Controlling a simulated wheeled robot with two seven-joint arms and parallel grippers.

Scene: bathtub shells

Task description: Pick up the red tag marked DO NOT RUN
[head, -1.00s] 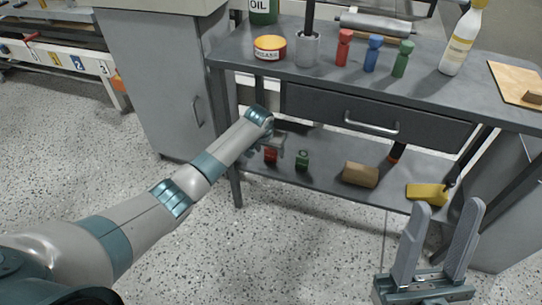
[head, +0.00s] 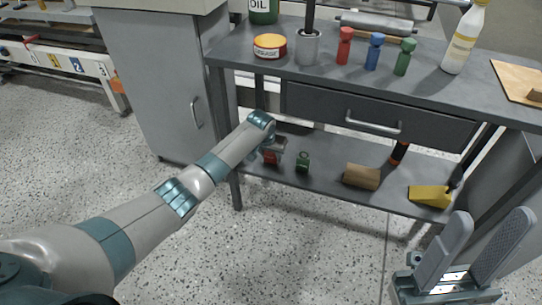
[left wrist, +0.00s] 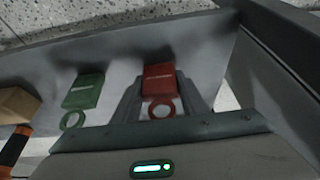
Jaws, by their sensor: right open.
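The red tag (head: 271,158) is on the lower shelf of the grey workbench, partly behind my left gripper in the head view. In the left wrist view the red tag (left wrist: 158,79) has pale lettering too small to read and a ring at its near end. My left gripper (head: 276,147) is at the tag. In the left wrist view the left gripper (left wrist: 159,88) is open, one finger on each side of the tag; I cannot tell whether they touch it. My right gripper (head: 488,240) is open and empty at the lower right.
A green tag (head: 303,161) lies beside the red one and shows in the left wrist view (left wrist: 84,91). A brown block (head: 361,176) and a yellow-headed tool (head: 430,196) are further right on the shelf. The drawer (head: 380,115) and bench top are above.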

